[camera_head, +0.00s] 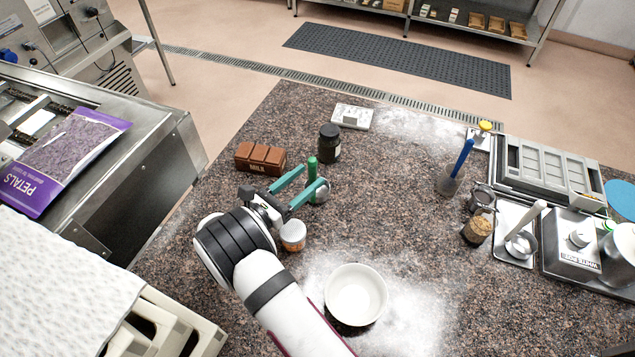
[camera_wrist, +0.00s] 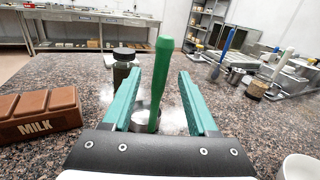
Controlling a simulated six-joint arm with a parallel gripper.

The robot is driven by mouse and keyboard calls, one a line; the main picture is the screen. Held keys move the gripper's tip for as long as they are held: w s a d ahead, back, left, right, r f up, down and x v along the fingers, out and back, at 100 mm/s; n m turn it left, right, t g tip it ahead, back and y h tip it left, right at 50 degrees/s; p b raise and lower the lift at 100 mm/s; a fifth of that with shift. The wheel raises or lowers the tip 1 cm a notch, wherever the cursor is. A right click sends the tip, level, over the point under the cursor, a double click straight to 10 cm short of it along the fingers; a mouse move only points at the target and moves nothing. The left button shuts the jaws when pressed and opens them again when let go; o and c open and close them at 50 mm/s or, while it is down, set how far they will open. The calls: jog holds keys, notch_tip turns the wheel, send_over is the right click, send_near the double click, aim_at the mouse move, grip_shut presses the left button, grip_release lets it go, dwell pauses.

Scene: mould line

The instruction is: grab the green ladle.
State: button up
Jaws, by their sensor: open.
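The green ladle (camera_head: 312,170) stands upright on the speckled counter, with its green handle up and its metal bowl (camera_head: 319,190) at the bottom. My gripper (camera_head: 302,188) is open, its two teal fingers level with the ladle. In the wrist view, the green handle (camera_wrist: 160,85) rises between the two teal fingers (camera_wrist: 158,100), with a visible gap on each side. The ladle's metal bowl (camera_wrist: 146,126) is low between the fingers and partly hidden.
A brown milk chocolate block (camera_head: 260,157) lies left of the ladle, and a dark jar (camera_head: 329,143) stands behind it. A small orange-and-white jar (camera_head: 293,235) and a white bowl (camera_head: 355,295) are nearer. The counter between is clear.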

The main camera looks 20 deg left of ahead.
jog(key=x, duration=0.6)
jog(key=shift+s, duration=0.1)
grip_shut()
dwell(1.1)
